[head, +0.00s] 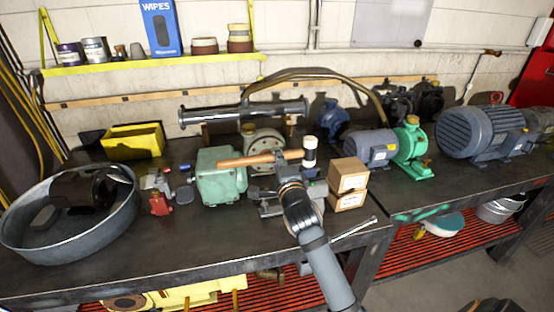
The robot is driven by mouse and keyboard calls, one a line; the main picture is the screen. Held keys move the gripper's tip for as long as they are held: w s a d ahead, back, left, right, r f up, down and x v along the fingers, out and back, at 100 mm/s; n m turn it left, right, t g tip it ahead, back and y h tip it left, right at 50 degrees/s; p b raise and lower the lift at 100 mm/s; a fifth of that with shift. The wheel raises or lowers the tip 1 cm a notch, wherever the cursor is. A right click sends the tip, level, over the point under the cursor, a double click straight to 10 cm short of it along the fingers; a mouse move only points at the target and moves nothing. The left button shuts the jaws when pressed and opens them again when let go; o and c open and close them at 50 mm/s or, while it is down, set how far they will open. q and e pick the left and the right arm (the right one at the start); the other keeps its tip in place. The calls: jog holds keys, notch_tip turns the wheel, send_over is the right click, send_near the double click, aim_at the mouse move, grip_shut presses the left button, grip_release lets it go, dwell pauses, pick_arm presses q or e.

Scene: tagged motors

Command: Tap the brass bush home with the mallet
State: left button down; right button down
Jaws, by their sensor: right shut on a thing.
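The mallet (245,160) has a wooden handle pointing left and a pale head with dark bands (310,152) at its right end. My right gripper (281,161) is shut on the mallet's handle and holds it above the bench. The arm and gripper hide part of the bench vice-like metal fixture (270,208) below. A round pale housing (262,139) stands just behind the mallet. I cannot make out the brass bush for certain. My left gripper is not in view.
Two small cardboard boxes (348,175) are stacked right of my gripper. A green gearbox (218,178) stands to the left. A large round metal pan (28,238) is at the bench's left. Motors line the right side. The front bench strip is mostly clear.

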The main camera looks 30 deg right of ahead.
notch_tip(320, 180, up, 10)
jog(key=p, duration=0.7)
jog(key=shift+r, duration=0.2)
jog(key=shift+d, duration=0.1)
